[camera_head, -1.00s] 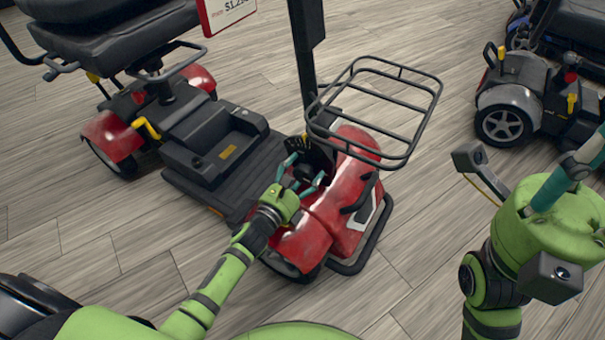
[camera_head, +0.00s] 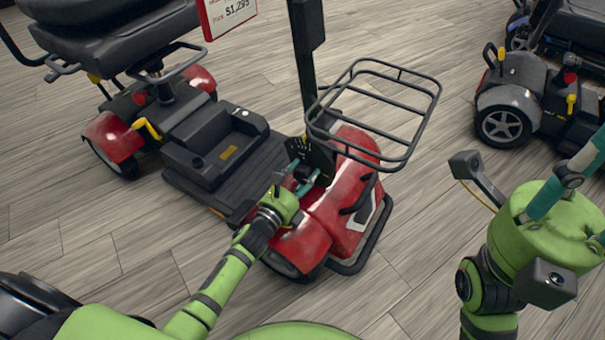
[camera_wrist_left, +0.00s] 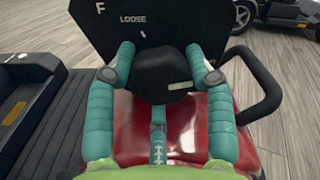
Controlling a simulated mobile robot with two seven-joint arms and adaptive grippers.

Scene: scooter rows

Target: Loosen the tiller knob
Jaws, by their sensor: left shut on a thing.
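The tiller knob (camera_wrist_left: 165,84) is black and sits against a black plate (camera_wrist_left: 170,30) in the left wrist view. The plate is marked "F" and "LOOSE" with a short white tick below. My left gripper (camera_head: 305,182) is at the front of the red scooter, below its tiller post (camera_head: 304,60). Its teal fingers (camera_wrist_left: 165,70) are on both sides of the knob, shut on it. The knob is hard to make out in the head view behind the fingers. My right gripper (camera_head: 575,180) is at the right edge, cut off, away from the scooter.
A wire basket (camera_head: 376,100) overhangs the red front cover (camera_head: 345,205) right of my left gripper. The scooter's black seat (camera_head: 115,35) is at upper left, with a price sign (camera_head: 228,12) beside it. Another scooter (camera_head: 515,105) stands at upper right. Bare floor lies between.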

